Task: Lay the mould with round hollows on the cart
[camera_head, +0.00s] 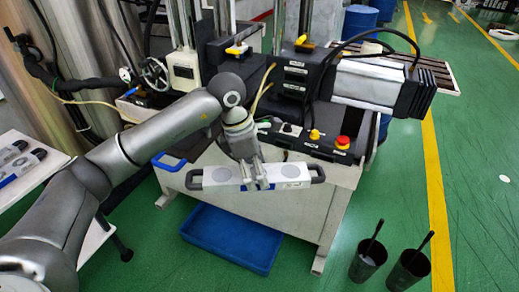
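The mould with round hollows (291,171) is a silver-white block with dark handles at both ends and grey round marks on its upper face. It is in the middle of the head view, roughly level, in front of the machine. My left gripper (258,184) is at the mould's middle and appears shut on it. A white cart or table (12,190) shows at the left edge, partly hidden by my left arm. Dark-handled moulds (22,164) lie on it. My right gripper is not in view.
The machine (345,175) with its motor and red button stands behind the mould. A blue bin (232,238) is on the floor below. Two black buckets (368,262) with handles stand at the lower right.

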